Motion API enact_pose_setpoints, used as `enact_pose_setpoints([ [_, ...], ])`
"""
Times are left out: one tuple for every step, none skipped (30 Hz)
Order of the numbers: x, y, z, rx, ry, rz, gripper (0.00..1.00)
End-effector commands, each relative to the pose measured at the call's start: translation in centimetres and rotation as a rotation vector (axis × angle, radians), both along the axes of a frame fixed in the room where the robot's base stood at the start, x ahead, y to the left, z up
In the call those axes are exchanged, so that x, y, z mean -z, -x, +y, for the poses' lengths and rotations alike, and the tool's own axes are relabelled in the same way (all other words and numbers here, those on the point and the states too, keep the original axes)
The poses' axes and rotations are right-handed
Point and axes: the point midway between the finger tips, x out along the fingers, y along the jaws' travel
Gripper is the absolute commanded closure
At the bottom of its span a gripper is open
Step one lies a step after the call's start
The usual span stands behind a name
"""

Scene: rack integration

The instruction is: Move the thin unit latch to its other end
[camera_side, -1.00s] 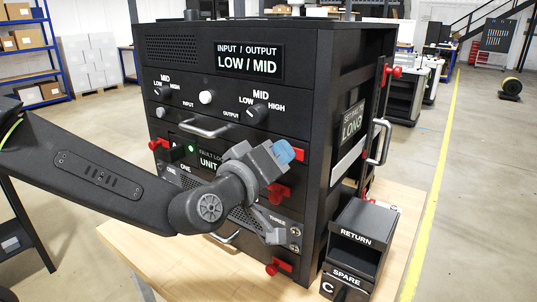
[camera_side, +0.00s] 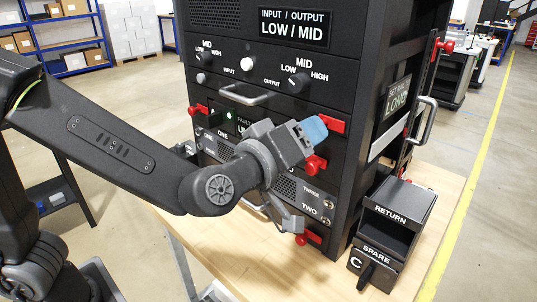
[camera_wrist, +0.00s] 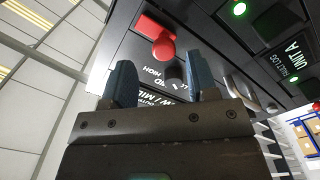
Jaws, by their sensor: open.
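The black rack (camera_side: 400,62) carries several red latches with knobs. One red latch (camera_side: 332,125) is just right of my fingertips in the side view; a second (camera_side: 316,164) is just below them. Which belongs to the thin unit I cannot tell. My gripper (camera_side: 314,130) is in front of the rack's right front edge, its blue fingertips pointing up and right. In the wrist view my gripper (camera_wrist: 160,82) is open, with nothing between its fingers. A red latch with a round knob (camera_wrist: 158,40) shows beyond the fingertips. My gripper and wrist hide part of the unit front.
Another red latch (camera_side: 198,109) is on the rack's left front. Metal handles (camera_side: 244,95) and dials (camera_side: 299,83) stick out of the front. Another red latch (camera_side: 308,238) is low. The RETURN and SPARE bins (camera_side: 394,225) stand on the wooden table (camera_side: 435,180), right of the rack.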

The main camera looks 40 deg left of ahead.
Motion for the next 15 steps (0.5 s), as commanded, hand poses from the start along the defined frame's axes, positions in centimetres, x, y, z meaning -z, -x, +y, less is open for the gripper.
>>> enact_pose_setpoints([
  [0.0,1.4,-0.1,0.006,0.0,-0.001,0.47],
  [0.0,2.1,-0.1,0.006,0.0,-0.001,0.47],
  [-0.1,3.0,-0.1,0.006,0.002,-0.002,0.47],
  [0.0,3.7,-0.1,0.007,0.001,0.0,0.47],
  [0.0,4.4,-0.1,0.006,0.0,-0.001,0.47],
  [0.0,5.2,-0.1,0.007,0.001,0.0,0.47],
  [0.0,5.8,-0.2,0.008,0.001,-0.001,0.47],
  [0.0,6.4,-0.1,0.006,0.001,-0.001,0.47],
  [0.0,7.0,-0.1,0.006,-0.001,0.001,0.47],
  [0.0,7.4,-0.1,0.005,0.0,-0.001,0.47],
  [0.0,7.8,-0.1,0.006,0.001,-0.001,0.47],
  [0.0,8.2,-0.1,0.005,0.001,0.001,0.47],
  [0.0,8.5,-0.1,0.004,0.0,0.0,0.47],
  [0.0,8.7,-0.1,0.004,0.0,-0.001,0.47],
  [0.0,8.9,0.0,0.002,0.0,0.001,0.47],
])
